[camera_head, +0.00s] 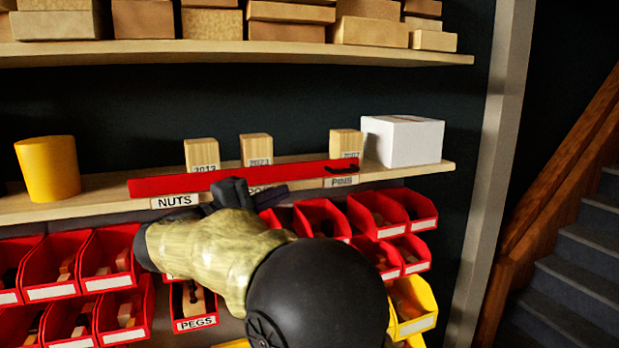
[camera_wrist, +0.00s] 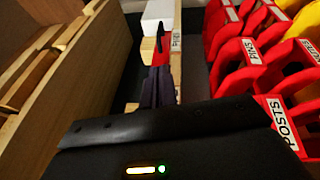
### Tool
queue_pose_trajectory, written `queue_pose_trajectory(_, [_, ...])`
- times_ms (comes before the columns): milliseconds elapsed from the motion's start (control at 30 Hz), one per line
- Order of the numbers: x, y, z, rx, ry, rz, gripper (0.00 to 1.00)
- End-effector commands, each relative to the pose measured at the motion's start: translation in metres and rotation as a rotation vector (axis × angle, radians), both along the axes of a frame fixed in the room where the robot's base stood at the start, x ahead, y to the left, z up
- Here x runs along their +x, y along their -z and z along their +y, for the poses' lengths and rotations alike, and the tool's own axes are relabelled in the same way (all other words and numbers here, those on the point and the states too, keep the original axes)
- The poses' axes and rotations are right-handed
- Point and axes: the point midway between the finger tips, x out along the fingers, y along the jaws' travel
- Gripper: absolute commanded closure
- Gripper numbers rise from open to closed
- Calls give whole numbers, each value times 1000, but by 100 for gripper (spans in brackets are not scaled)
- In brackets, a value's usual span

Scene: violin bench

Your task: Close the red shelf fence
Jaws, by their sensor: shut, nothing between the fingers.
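The red shelf fence (camera_head: 200,182) is a long flat red bar along the front of the middle shelf, above the NUTS and PINS labels. A small black handle (camera_head: 342,169) sits at its right end. My gripper (camera_head: 234,188) is shut and empty at the shelf front, close to the fence's middle; whether it touches the bar is unclear. In the wrist view my dark fingers (camera_wrist: 158,75) are together, with the red fence (camera_wrist: 162,50) just beyond their tips. My arm hides part of the shelf edge and the middle label.
Several wooden blocks (camera_head: 257,149), a white box (camera_head: 402,141) and a yellow cup (camera_head: 48,169) stand on the middle shelf (camera_head: 80,207). Red bins (camera_head: 110,257) hang below it. An upper shelf (camera_head: 230,54) holds boxes. A post (camera_head: 494,170) and stairs are at right.

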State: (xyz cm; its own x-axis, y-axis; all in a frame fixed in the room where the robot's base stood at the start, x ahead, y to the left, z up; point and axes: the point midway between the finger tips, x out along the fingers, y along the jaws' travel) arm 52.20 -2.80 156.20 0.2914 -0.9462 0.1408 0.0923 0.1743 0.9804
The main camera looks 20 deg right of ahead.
Motion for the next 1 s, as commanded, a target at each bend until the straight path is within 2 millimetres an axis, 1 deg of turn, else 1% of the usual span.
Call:
queue_pose_trajectory(133, [3, -4, -9, -1, 1, 2, 100])
queue_pose_trajectory(233, [6, -7, -21, 0, 2, 2, 100])
queue_pose_trajectory(500, [19, -15, -66, 1, 5, 3, 100])
queue_pose_trajectory(633, [25, -16, -84, 1, 3, 2, 100])
queue_pose_trajectory(800, [29, -15, -94, 1, 2, 2, 100])
queue_pose_trajectory(1000, [29, -14, -95, 2, 0, 1, 100])
